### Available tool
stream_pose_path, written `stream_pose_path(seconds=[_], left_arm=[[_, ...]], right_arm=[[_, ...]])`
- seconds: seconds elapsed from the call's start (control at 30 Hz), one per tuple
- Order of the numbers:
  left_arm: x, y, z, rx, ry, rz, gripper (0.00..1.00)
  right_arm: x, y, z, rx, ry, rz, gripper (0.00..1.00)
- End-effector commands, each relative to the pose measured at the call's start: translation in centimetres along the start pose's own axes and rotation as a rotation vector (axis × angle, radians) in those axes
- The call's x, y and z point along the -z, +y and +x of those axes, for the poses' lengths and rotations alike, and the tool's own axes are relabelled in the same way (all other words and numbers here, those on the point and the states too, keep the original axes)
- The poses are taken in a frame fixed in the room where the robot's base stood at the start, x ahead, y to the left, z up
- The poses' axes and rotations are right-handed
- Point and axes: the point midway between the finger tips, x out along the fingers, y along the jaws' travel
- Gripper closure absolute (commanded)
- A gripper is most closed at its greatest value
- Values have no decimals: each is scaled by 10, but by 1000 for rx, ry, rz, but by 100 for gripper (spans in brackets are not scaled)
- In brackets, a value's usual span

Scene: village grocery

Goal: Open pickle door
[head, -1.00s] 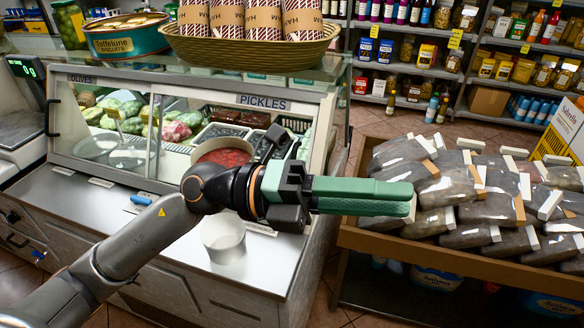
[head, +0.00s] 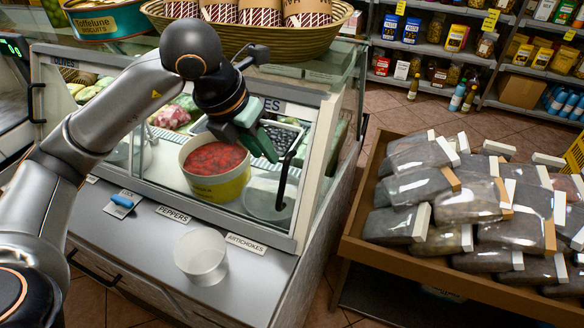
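The pickle door (head: 232,108) is the glass panel of the counter case under the PICKLES label, which my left gripper partly hides. It looks shut in its frame. Its dark upright handle (head: 285,180) is on the right part of the glass. My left gripper (head: 266,148), with green fingers, points down and right just left of the handle's upper part. I cannot tell whether it touches the handle or how far its fingers are apart. No held object shows. My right gripper is out of view.
Behind the glass are a tub of red food (head: 215,160) and a pale container (head: 268,198). A white cup (head: 201,256) stands on the counter ledge. A basket of striped packs (head: 250,30) sits on top. A wooden bin of packets (head: 430,262) stands at right.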

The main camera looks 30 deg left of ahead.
Motion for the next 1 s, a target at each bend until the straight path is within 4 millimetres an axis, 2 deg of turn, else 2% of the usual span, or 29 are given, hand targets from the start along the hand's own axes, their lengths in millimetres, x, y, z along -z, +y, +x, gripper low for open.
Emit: stream_pose_path(seconds=[0.17,0.4,0.6,0.8,1.0], left_arm=[[2,0,20,1,7,1,70],[2,-1,70,3,9,1,70],[1,-1,104,3,6,2,70],[1,-1,121,4,3,1,70],[1,-1,125,3,2,2,70]], right_arm=[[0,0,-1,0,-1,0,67],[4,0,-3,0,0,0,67],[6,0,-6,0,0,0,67],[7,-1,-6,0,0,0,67],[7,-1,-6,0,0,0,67]])
